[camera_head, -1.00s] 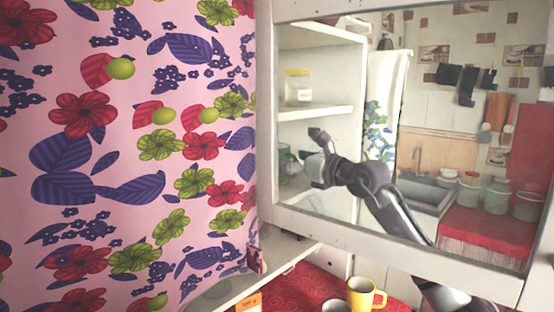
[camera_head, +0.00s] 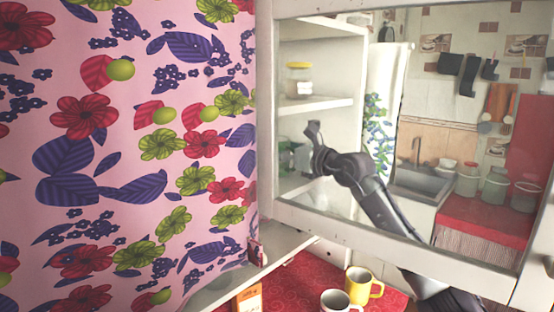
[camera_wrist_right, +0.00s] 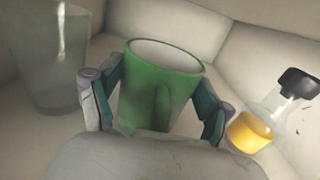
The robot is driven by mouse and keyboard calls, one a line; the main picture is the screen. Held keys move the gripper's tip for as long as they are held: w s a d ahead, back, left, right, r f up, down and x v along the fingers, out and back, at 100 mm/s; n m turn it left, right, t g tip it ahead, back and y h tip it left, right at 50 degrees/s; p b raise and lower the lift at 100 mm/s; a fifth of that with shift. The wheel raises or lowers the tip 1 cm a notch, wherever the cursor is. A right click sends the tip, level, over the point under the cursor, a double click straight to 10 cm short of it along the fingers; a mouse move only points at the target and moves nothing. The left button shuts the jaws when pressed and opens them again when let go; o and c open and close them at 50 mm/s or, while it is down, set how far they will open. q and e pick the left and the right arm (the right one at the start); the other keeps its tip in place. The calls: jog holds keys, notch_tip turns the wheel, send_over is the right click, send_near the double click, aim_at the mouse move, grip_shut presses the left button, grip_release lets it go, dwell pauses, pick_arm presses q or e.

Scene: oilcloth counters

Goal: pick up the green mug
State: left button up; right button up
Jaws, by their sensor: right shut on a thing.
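The green mug (camera_wrist_right: 150,75) stands upright between the two fingers of my right gripper (camera_wrist_right: 160,98) in the right wrist view. Its handle faces the camera and its open rim shows at the top. A finger presses on each side, so the gripper is shut on the mug. In the head view my right arm reaches up from the lower right to the cabinet's lower shelf space. A dim greenish shape there is too unclear to name, and the fingers cannot be made out. My left gripper is not in view.
A yellow-lidded jar (camera_head: 298,82) is on the shelf above. A yellow mug (camera_head: 360,285) and a white mug (camera_head: 337,300) stand on the red counter.

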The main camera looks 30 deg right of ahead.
jog(key=shift+r+b, duration=0.5)
jog(key=shift+r, duration=0.3)
notch_tip(320, 180, up, 2)
jog(key=shift+r+b, duration=0.1)
jog(key=shift+b, duration=0.45)
jog(key=s+d+b, duration=0.7)
jog(key=s+d, duration=0.5)
jog(key=s, duration=0.1)
jog(key=shift+s, duration=0.35)
